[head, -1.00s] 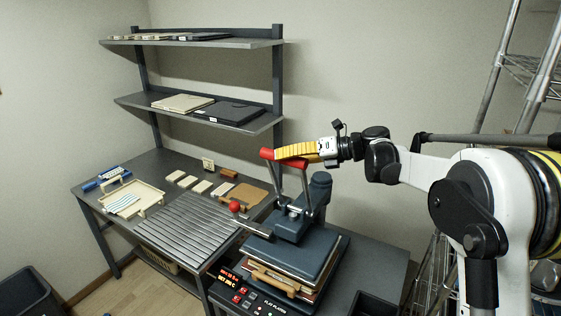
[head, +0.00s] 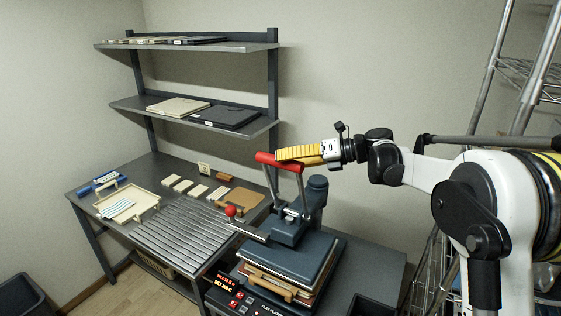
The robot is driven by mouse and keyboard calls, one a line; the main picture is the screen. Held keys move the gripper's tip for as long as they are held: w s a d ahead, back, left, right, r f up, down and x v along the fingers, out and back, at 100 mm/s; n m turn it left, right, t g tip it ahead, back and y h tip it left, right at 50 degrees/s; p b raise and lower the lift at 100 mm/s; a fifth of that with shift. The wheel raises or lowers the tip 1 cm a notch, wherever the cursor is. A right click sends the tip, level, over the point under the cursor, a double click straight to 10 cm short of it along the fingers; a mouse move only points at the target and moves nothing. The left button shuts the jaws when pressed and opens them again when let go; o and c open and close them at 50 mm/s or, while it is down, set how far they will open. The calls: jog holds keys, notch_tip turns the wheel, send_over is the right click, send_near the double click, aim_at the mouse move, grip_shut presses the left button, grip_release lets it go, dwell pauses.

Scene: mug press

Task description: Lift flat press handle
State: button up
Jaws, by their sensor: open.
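The flat press (head: 290,258) stands on the right part of the bench, with a dark upper plate and stacked light and brown layers under it. Its handle has a red grip bar (head: 266,159) on two metal arms that stand up from the press head. My gripper (head: 280,155), with yellow fingers, is open at the red grip bar, reaching in from the right. The fingers overlap the bar in this view; I cannot tell whether they touch it. Part of the bar's middle is hidden behind the fingers.
A red-knobbed lever (head: 231,211) sticks out left of the press. A control panel (head: 240,295) with red digits is at the front. A ribbed metal rack (head: 185,235), a cream tray (head: 127,201) and small blocks lie left. Shelves (head: 190,113) rise behind; a wire rack stands right.

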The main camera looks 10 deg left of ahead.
jog(key=v, duration=1)
jog(key=shift+d, duration=0.15)
jog(key=s+d+f+n+t+h+b, duration=0.1)
jog(key=s+d+f+n+h+b, duration=0.2)
jog(key=s+f+n, duration=0.4)
jog(key=s+d+f+n+t+h+b, duration=0.2)
jog(key=s+d+f+n+h+b, duration=0.2)
jog(key=s+n, duration=0.7)
jog(key=s+d+f+n+t+h+b, duration=0.2)
jog(key=s+d+f+n+h, duration=0.5)
jog(key=s, duration=1)
notch_tip(320, 180, down, 4)
jog(key=d+n+b, duration=0.1)
jog(key=d+n, duration=0.1)
jog(key=n, duration=0.1)
jog(key=shift+d+f, duration=0.25)
